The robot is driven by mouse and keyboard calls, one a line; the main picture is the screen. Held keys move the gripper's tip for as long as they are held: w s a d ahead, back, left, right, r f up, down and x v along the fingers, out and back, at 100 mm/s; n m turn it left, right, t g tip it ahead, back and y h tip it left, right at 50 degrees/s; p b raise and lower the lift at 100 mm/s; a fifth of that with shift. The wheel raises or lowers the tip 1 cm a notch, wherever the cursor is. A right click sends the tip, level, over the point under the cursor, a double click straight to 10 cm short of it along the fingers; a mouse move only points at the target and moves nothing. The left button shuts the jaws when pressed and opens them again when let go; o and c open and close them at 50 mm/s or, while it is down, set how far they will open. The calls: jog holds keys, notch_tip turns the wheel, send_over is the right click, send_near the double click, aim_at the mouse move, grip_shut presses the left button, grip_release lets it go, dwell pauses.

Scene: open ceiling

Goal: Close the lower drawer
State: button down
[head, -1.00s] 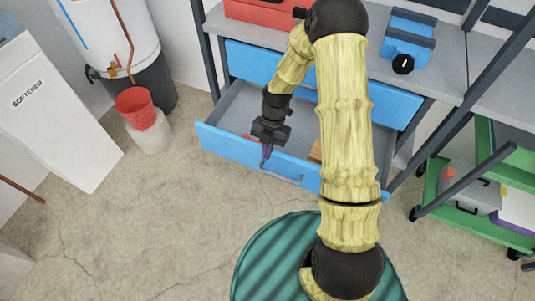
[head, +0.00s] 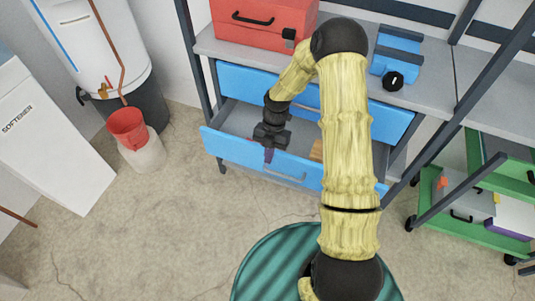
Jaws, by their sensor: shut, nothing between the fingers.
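The lower drawer (head: 231,147) has a blue front with a pale handle (head: 285,175) and stands pulled out from the workbench. Its grey inside shows, with a small orange-brown thing (head: 316,150) lying in it near my arm. The upper drawer (head: 243,83) above it is blue and looks shut. My gripper (head: 268,155) is shut and empty. It points down at the lower drawer's front panel, left of the handle. I cannot tell whether it touches the panel. My arm hides the right part of both drawers.
A red toolbox (head: 263,27) and a blue vise (head: 398,52) stand on the grey benchtop. A red bucket (head: 128,127) and a white softener (head: 55,140) are on the left. A green cart (head: 480,225) is on the right. The floor before the drawer is clear.

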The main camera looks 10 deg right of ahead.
jog(key=shift+s+a, duration=0.2)
jog(key=shift+s, duration=0.2)
notch_tip(320, 180, up, 9)
jog(key=w+p, duration=0.1)
jog(key=shift+r, duration=0.2)
jog(key=s+d+r+m+t, duration=0.2)
jog(key=s+r+m, duration=0.2)
jog(key=m, duration=0.6)
jog(key=s+d+r+m+t+h, duration=0.1)
jog(key=s+r+m, duration=0.4)
jog(key=m, duration=0.5)
jog(key=s+d+r+m+t+h, duration=0.1)
jog(key=s+r+m, duration=0.3)
jog(key=m, duration=0.5)
jog(key=shift+s+d+r+m+t, duration=0.2)
jog(key=shift+s+d+m+t, duration=0.2)
jog(key=shift+s+d+t, duration=0.65)
